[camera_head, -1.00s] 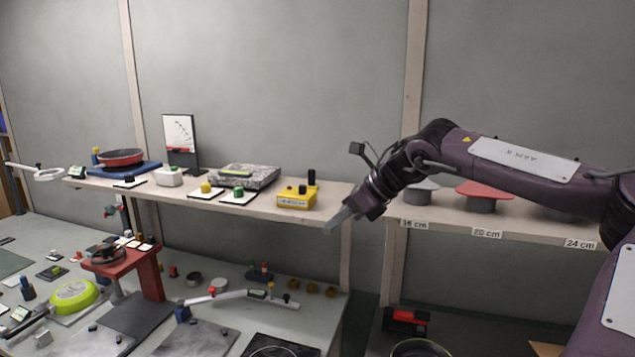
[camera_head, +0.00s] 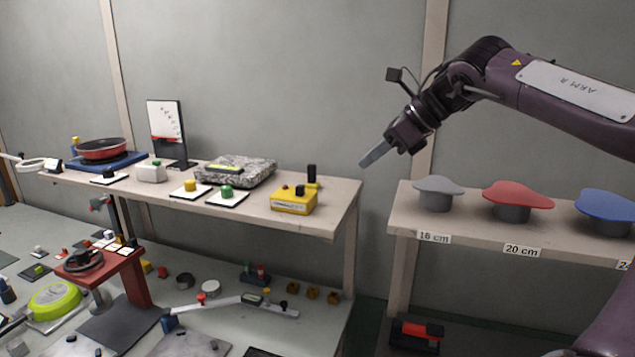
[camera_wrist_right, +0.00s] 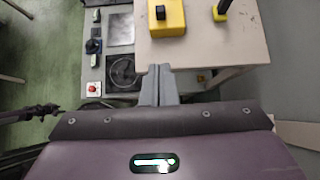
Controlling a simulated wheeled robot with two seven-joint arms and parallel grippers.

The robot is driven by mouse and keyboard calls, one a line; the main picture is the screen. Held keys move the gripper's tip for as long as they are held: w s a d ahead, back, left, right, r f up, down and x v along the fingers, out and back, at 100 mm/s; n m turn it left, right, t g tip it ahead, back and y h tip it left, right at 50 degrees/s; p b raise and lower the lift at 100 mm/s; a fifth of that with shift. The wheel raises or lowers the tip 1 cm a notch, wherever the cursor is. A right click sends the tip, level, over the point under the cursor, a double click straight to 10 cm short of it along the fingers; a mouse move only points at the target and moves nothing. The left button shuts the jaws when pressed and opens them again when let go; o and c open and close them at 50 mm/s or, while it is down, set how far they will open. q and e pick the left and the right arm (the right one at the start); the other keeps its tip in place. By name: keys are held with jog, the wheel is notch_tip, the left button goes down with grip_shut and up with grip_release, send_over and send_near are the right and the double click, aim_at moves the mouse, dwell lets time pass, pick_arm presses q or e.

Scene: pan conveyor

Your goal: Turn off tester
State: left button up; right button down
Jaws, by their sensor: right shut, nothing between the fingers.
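In the right wrist view the yellow box (camera_wrist_right: 167,17) is at the top, beyond the fingertips. My right gripper (camera_head: 364,162) is shut and empty, in the air to the right of the box and above the gap between the shelves. Its closed fingers also show in the right wrist view (camera_wrist_right: 159,70). My left gripper is out of view.
A black upright block on a yellow base (camera_head: 312,176) stands just behind the box. A stone slab (camera_head: 236,170) and green (camera_head: 227,192) and yellow buttons are to its left.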

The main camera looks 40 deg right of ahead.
jog(key=p, duration=0.3)
send_near(304, 195)
jog(key=shift+s+d+f, duration=0.15)
jog(key=shift+s+f, duration=0.15)
jog(key=shift+f, duration=0.3)
jog(key=shift+s+d+f, duration=0.2)
jog(key=shift+s+f, duration=0.05)
jog(key=shift+f, duration=0.35)
jog(key=w, duration=0.1)
jog(key=w+f+p, duration=0.1)
jog(key=w+a+p, duration=0.1)
jog(key=shift+a+f, duration=0.1)
jog(key=shift+f, duration=0.15)
jog(key=shift+w+a+p, duration=0.3)
jog(key=shift+w+p, duration=0.2)
jog(key=shift+p, duration=0.1)
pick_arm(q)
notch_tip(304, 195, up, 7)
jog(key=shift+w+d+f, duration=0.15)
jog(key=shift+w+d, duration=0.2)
pick_arm(e)
jog(key=shift+w+a, duration=0.25)
jog(key=shift+w, duration=0.15)
jog(key=shift+f, duration=0.1)
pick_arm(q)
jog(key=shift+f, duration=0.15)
